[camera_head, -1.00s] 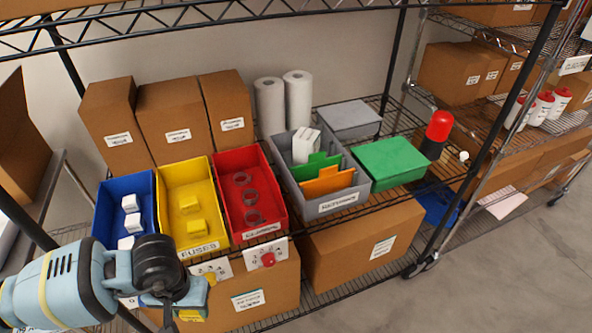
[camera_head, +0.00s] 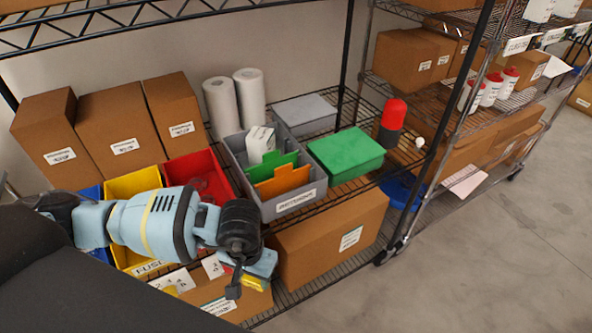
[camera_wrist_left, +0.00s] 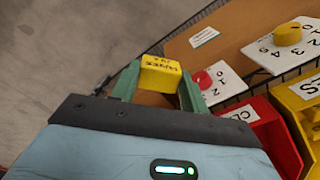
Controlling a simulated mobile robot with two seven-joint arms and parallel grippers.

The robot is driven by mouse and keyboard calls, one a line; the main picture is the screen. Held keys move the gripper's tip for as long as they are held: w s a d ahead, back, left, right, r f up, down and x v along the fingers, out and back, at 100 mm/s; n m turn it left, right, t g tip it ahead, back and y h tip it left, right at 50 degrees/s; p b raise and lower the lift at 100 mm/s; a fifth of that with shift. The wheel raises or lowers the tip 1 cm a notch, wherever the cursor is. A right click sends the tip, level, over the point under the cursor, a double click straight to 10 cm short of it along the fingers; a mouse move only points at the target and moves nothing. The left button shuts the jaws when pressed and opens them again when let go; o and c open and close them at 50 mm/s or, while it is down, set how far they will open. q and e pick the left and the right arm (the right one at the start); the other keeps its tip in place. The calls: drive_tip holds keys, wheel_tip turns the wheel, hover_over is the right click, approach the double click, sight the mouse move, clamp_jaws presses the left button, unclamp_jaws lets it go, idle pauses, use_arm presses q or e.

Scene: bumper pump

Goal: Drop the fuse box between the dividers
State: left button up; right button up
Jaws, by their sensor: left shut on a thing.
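My left gripper (camera_head: 247,274) is shut on a yellow fuse box (camera_wrist_left: 160,74), held between its two green fingers in the left wrist view. In the head view the gripper hangs in front of the shelf, over the cardboard box below, and mostly hides the fuse box. The grey bin (camera_head: 268,211) stands on the shelf up and right of the gripper. Inside it are a green divider (camera_head: 272,164) and an orange divider (camera_head: 283,181), with a narrow gap between them. A white object (camera_head: 261,141) stands behind the green divider. My right gripper is out of view.
A red bin (camera_head: 191,164), a yellow bin (camera_head: 131,184) and a blue bin stand left of the grey bin, partly behind my arm. A green box (camera_head: 345,155) sits right of it. A red-topped cylinder (camera_head: 392,116) stands near the black shelf post (camera_head: 437,135).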

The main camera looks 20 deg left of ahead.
use_arm(q)
drive_tip(key=shift+f, duration=0.25)
drive_tip(key=shift+s, duration=0.1)
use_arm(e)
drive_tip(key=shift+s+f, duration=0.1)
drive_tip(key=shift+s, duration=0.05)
